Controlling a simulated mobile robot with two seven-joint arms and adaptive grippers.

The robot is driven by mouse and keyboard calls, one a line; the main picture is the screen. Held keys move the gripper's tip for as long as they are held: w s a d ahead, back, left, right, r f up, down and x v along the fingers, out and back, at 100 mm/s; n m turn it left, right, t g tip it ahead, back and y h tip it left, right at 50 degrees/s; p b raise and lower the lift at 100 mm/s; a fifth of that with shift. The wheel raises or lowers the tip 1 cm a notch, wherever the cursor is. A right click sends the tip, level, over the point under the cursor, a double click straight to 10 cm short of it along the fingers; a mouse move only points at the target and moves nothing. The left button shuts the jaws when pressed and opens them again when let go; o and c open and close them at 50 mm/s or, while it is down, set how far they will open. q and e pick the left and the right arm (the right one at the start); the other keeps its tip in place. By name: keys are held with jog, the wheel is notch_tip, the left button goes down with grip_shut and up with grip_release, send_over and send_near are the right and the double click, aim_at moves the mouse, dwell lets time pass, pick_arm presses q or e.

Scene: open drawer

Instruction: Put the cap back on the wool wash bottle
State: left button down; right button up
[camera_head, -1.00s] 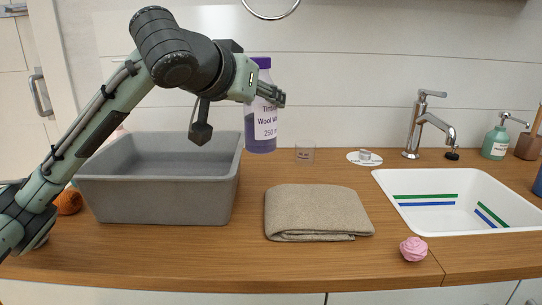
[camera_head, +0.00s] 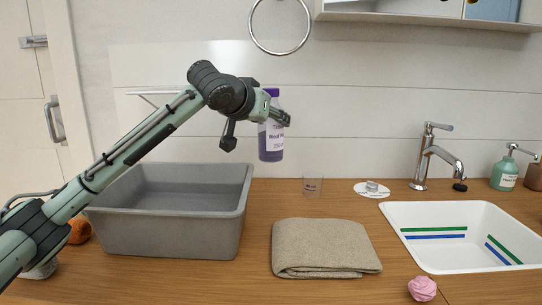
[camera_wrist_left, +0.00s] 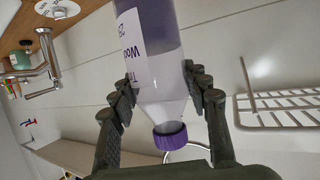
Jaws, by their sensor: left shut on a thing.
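The wool wash bottle (camera_head: 271,140) is purple with a white label. My left gripper (camera_head: 284,118) is shut around its upper body and holds it upright above the back of the counter. In the left wrist view, the bottle (camera_wrist_left: 150,50) sits between both fingers of the left gripper (camera_wrist_left: 165,95). A ribbed purple cap (camera_wrist_left: 171,138) shows at the bottle's neck; I cannot tell how tightly it sits. My right gripper is not in view.
A grey tub (camera_head: 170,235) stands at left. A white sink (camera_head: 440,256) is at right.

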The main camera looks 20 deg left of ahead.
pick_arm(q)
jog(key=w+a, duration=0.2)
jog(key=w, duration=0.4)
notch_tip(320, 180, down, 8)
jog(key=shift+d+p, duration=0.15)
jog(key=shift+p, duration=0.25)
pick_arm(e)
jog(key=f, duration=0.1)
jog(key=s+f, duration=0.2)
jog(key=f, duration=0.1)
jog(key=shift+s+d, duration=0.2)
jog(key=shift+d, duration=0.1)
pick_arm(q)
jog(key=shift+s, duration=0.1)
jog(key=f, duration=0.3)
jog(key=shift+w+f, duration=0.2)
jog(key=shift+f, duration=0.15)
jog(key=c, duration=0.8)
grip_release()
jog(key=shift+o, duration=0.2)
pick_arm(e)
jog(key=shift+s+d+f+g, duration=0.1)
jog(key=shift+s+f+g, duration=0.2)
